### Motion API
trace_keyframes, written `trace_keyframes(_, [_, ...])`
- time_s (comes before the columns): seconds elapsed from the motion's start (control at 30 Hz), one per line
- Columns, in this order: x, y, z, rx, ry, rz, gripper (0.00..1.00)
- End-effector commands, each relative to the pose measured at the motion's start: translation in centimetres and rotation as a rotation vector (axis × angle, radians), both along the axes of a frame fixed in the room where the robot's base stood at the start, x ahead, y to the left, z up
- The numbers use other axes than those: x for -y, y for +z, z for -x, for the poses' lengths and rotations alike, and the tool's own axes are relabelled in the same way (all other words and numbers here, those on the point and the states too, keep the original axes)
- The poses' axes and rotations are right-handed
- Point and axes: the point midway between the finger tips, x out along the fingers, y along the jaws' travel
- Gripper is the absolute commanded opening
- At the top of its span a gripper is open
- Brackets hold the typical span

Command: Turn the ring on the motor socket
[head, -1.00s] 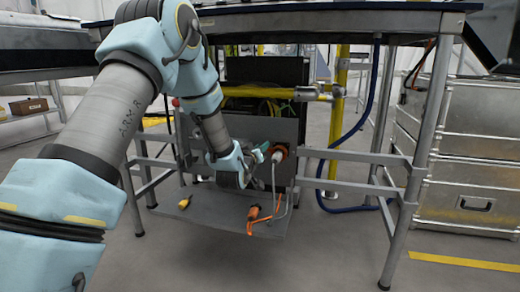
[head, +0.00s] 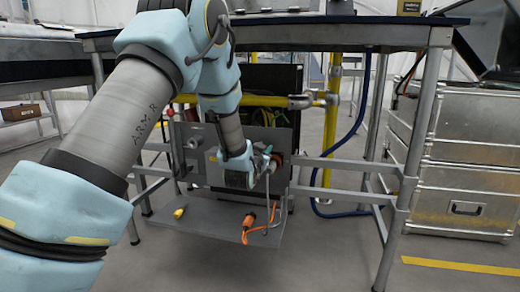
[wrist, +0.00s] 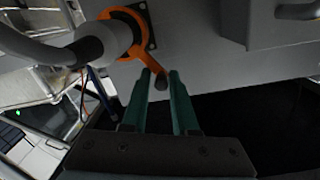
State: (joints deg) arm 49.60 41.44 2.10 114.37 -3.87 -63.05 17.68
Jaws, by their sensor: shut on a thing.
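The motor socket sits on an upright grey panel under the table, with a thick grey cable plug (wrist: 95,42) in it. In the head view, my gripper (head: 266,158) is at the panel just left of the socket (head: 277,160), which my wrist partly hides.
A grey shelf (head: 215,222) below the panel holds a yellow connector (head: 179,212) and an orange connector with cable (head: 249,220). Table legs and rails (head: 350,166) stand to the right, near metal cases (head: 468,160). A yellow pipe (head: 331,120) runs behind.

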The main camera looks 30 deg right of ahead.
Motion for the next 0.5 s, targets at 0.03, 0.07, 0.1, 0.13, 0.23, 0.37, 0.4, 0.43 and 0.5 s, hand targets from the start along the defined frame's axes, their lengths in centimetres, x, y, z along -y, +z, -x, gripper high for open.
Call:
trace_keyframes(0.03, [0.5,-0.3,0.7,0.020,-0.011,-0.040,0.00])
trace_keyframes(0.07, [0.6,-0.3,0.8,0.039,-0.011,-0.061,0.00])
trace_keyframes(0.1, [0.8,-0.2,0.9,0.063,-0.010,-0.088,0.00])
trace_keyframes(0.13, [0.9,-0.2,1.0,0.080,-0.010,-0.107,0.00])
trace_keyframes(0.23, [1.2,-0.1,1.4,0.137,-0.011,-0.168,0.00])
trace_keyframes(0.37, [1.5,0.0,1.7,0.201,-0.009,-0.238,0.00])
trace_keyframes(0.4, [1.6,-0.1,1.8,0.218,-0.009,-0.257,0.00])
trace_keyframes(0.43, [1.7,-0.1,1.8,0.229,-0.008,-0.270,0.00])
trace_keyframes(0.5, [1.8,-0.1,1.9,0.253,-0.007,-0.298,0.00])
